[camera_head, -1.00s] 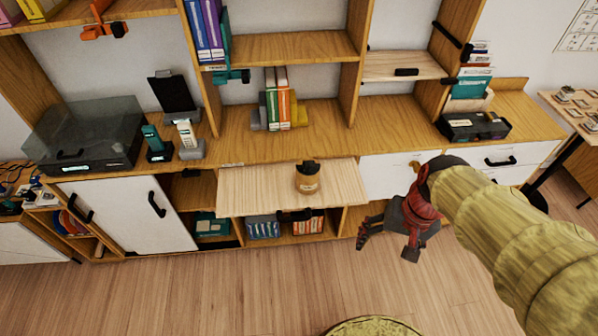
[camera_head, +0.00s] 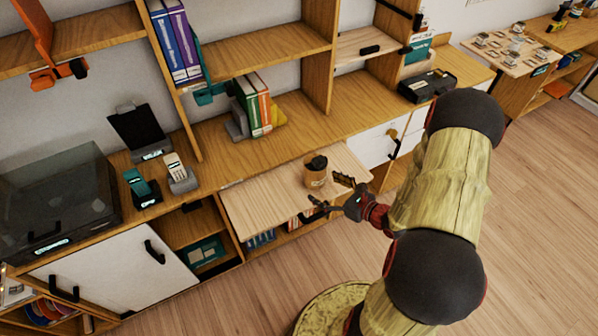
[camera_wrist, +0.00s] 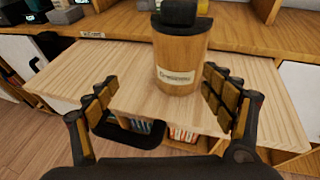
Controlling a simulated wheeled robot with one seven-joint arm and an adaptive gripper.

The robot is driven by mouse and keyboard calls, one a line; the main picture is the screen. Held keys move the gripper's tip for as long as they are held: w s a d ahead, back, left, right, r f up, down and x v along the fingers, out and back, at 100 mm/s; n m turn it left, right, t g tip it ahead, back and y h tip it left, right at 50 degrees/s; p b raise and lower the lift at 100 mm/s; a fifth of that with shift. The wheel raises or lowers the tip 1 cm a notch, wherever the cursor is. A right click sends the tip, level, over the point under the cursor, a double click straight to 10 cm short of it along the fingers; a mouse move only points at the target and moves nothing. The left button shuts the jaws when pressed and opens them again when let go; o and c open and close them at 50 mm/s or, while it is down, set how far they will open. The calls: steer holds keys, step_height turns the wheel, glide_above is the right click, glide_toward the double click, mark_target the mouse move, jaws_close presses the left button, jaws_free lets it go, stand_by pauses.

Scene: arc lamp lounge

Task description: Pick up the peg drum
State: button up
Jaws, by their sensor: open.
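The peg drum (camera_head: 316,172) is a small wooden cylinder with a dark top and a pale label. It stands upright on the pale wooden pull-out board (camera_head: 262,200), near its right end.
Upright books (camera_head: 252,105) stand on the counter behind the board. A grey-lidded box (camera_head: 58,205) and phone-like devices (camera_head: 160,178) are at left. A black handle (camera_wrist: 125,132) is on the board's front edge. The floor at right is clear.

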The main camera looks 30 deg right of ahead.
mark_target(312, 181)
steer(key=shift+w+d+r+m+h, duration=0.2)
steer(key=shift+w+d+m+h, duration=0.1)
steer(key=shift+d, duration=0.25)
steer(key=shift+w+d+r+m+h, duration=0.2)
steer(key=shift+w+d+h, duration=0.1)
steer(key=shift+d, duration=0.2)
steer(key=shift+t, duration=0.3)
steer(key=shift+b+x, duration=1.2)
steer(key=shift+x, duration=2.6)
steer(key=shift+r, duration=0.2)
steer(key=shift+c, duration=0.2)
steer(key=c, duration=1.6)
